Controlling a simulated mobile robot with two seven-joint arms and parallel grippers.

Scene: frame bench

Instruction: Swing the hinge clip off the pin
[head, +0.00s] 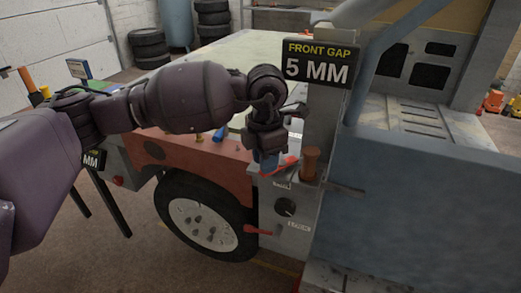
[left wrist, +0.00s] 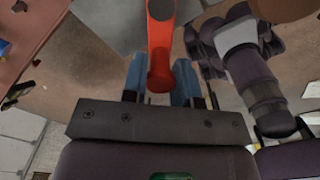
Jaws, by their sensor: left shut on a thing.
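The red hinge clip (head: 283,166) is a narrow bar at the top of the grey post beside the wheel. In the left wrist view the clip (left wrist: 160,48) runs from the top edge down between my blue fingertips. My left gripper (head: 267,160) reaches down over the clip and is shut on it; in the wrist view the gripper (left wrist: 160,84) has one finger on each side of the clip's rounded end. A brown upright cylinder (head: 310,163), which looks like the pin, stands just right of the clip. Whether the clip touches it is unclear. My right gripper does not show.
A black sign reading "FRONT GAP 5 MM" (head: 318,63) hangs above right. A blue-grey panel (head: 430,195) fills the right side. Below are a black knob (head: 285,207), a red lever (head: 257,230) and a wheel (head: 205,220). A rust-red fender (head: 190,150) lies left.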

